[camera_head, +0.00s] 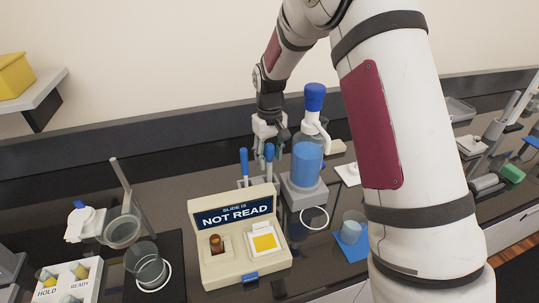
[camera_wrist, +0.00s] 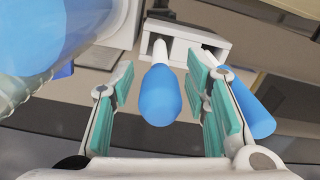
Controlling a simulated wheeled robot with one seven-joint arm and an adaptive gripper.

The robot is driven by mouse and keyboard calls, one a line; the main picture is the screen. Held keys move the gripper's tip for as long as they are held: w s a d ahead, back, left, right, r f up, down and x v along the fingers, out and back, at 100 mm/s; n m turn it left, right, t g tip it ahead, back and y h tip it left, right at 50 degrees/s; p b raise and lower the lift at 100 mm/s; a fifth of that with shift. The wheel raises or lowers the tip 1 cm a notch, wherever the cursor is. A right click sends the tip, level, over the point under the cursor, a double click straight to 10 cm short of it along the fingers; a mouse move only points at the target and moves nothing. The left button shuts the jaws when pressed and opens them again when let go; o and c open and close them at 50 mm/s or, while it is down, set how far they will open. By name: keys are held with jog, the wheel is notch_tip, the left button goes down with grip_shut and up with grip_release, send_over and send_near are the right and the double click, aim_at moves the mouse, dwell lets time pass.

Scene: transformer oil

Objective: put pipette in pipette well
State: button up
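Two blue-bulbed pipettes stand behind the slide box, a left one (camera_head: 244,162) and a right one (camera_head: 269,153). In the wrist view, one pipette's blue bulb (camera_wrist: 160,96) is between my fingers, its white stem running to a pale slotted holder (camera_wrist: 188,30). The other pipette (camera_wrist: 252,112) is outside my right finger. My gripper (camera_head: 268,152) is open around the bulb, with gaps visible on both sides; it also shows in the wrist view (camera_wrist: 162,100). The stems' lower ends are hidden. I cannot tell which slot is the pipette well.
A blue-capped bottle of blue liquid (camera_head: 307,155) stands close right of my gripper. The slide box reading "NOT READ" (camera_head: 240,240) is in front. A small beaker (camera_head: 352,228) sits on a blue pad at right. Glassware (camera_head: 148,267) and a HOLD/READY tray (camera_head: 70,284) are at left.

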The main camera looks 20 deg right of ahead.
jog(key=shift+r, duration=0.15)
notch_tip(320, 180, up, 11)
jog(key=shift+w+f+b, duration=0.1)
jog(key=shift+f+b, duration=0.05)
jog(key=shift+b, duration=1.05)
jog(key=shift+r, duration=0.7)
jog(key=s+r+m+t, duration=0.1)
jog(key=s+r+t, duration=0.1)
jog(key=s+r, duration=0.95)
jog(key=s+f+t, duration=0.1)
jog(key=s, duration=0.8)
jog(key=s+f+m+t, duration=0.1)
jog(key=s+t, duration=0.1)
jog(key=s, duration=0.7)
jog(key=shift+f+t, duration=0.25)
jog(key=shift+t, duration=0.05)
